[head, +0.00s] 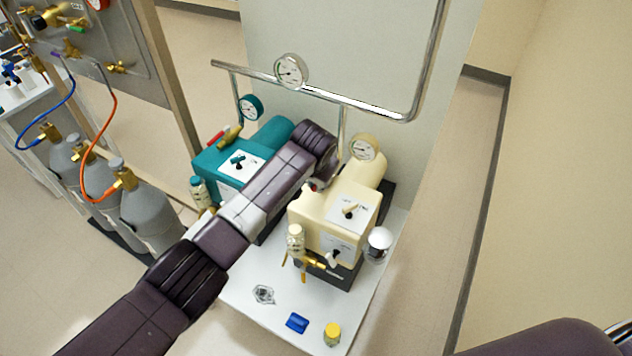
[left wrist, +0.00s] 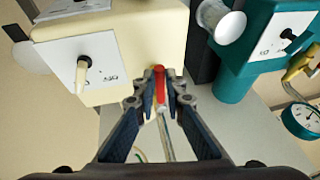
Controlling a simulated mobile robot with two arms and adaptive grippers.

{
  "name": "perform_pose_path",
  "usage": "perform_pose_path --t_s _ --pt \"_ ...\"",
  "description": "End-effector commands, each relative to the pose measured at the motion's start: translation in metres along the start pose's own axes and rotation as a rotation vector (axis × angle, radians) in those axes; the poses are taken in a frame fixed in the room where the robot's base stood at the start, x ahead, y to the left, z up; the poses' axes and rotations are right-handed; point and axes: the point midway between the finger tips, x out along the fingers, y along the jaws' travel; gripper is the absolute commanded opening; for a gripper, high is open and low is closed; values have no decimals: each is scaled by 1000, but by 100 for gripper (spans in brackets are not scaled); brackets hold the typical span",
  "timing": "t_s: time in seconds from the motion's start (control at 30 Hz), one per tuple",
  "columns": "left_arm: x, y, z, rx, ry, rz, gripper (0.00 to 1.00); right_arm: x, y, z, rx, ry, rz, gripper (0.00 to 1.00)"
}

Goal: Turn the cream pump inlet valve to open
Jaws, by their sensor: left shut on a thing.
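The cream pump (head: 335,205) stands on the white bench, with a gauge (head: 364,147) on the pipe behind it. The left wrist view shows the cream body (left wrist: 150,40) close up. My left gripper (head: 319,184) reaches in between the two pumps, at the far left side of the cream pump. Its fingers (left wrist: 161,95) are shut on the red valve handle (left wrist: 160,84), which lies lengthwise between the fingertips, close to the cream body. In the head view my arm hides most of this valve. I cannot read the handle's position. My right gripper is out of view.
A teal pump (head: 210,170) with its own red-handled valve stands close on the left. A chrome pipe (head: 330,97) crosses behind both. A blue item (head: 297,323) and a yellow-capped jar (head: 332,334) lie at the bench front. Gas cylinders (head: 150,210) stand left.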

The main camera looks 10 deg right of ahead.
Motion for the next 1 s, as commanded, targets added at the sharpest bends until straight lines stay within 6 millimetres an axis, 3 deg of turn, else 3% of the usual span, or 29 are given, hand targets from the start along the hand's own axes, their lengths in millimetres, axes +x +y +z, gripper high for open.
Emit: perform_pose_path --t_s 0.13,0.17,0.3,0.67,0.87,1.0 --pt "-1 2 -2 0 6 4 0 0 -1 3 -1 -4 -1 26" --pt "-1 2 -2 0 6 4 13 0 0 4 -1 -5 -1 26" --pt "-1 2 -2 1 5 3 28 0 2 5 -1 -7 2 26" --pt "-3 1 -1 1 3 2 28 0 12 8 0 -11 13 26" --pt "-22 1 -2 2 6 3 28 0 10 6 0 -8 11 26" --pt "-46 1 -2 1 7 3 28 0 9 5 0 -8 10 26"
